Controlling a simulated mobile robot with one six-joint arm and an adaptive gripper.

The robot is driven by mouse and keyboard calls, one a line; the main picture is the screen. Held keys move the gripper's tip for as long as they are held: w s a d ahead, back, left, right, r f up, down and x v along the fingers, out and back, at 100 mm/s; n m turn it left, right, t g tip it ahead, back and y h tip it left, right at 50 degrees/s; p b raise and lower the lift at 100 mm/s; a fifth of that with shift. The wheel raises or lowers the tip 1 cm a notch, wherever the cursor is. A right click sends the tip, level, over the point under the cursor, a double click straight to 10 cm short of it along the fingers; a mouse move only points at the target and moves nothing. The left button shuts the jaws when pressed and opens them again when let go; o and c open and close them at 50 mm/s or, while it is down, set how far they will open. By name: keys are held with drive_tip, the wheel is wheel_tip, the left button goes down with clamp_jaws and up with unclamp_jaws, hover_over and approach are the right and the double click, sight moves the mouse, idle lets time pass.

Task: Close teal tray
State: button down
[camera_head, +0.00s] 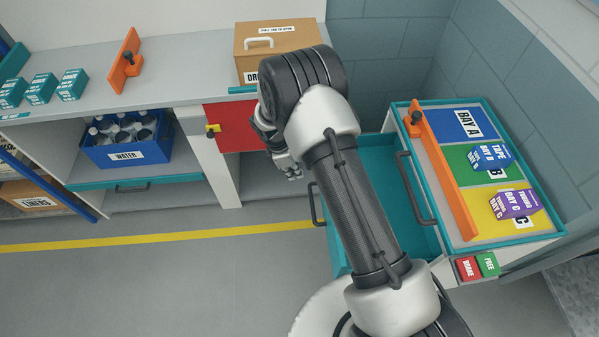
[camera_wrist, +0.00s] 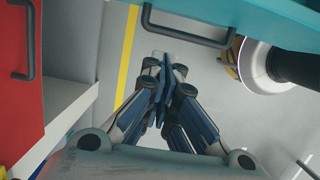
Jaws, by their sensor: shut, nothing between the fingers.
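A teal tray (camera_head: 388,158) is pulled out to the left from the unit at the right in the head view. Its inside looks empty where it shows, and my arm hides its middle. A dark bar handle (camera_head: 315,204) is on its left, outer face. In the wrist view a teal panel (camera_wrist: 275,22) with a dark handle (camera_wrist: 185,30) spans the top, apparently this tray's front. My gripper (camera_head: 291,168) is shut and empty, left of the tray and beyond its handle in the head view. The shut fingers (camera_wrist: 163,75) show in the wrist view, apart from the handle.
A red door (camera_head: 230,127) with a yellow catch stands left of my gripper. Another teal drawer front (camera_head: 140,181) with a handle is under the blue water crate (camera_head: 110,155). The bay top (camera_head: 480,235) carries boxes and an orange bar (camera_head: 440,170). Grey floor is clear at left.

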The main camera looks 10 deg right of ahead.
drive_tip(key=d+f+b, duration=0.1)
drive_tip(key=f, duration=0.1)
drive_tip(key=d+f+b, duration=0.1)
drive_tip(key=d+f, duration=0.1)
drive_tip(key=f, duration=0.1)
drive_tip(key=d+f+b, duration=0.1)
drive_tip(key=d+f, duration=0.1)
drive_tip(key=shift+d+f, duration=0.1)
drive_tip(key=shift+f, duration=0.25)
drive_tip(key=shift+d, duration=0.4)
drive_tip(key=shift+d+r, duration=0.1)
drive_tip(key=shift+d, duration=0.05)
drive_tip(key=d+p, duration=0.1)
drive_tip(key=d, duration=2.3)
drive_tip(key=shift+a, duration=0.15)
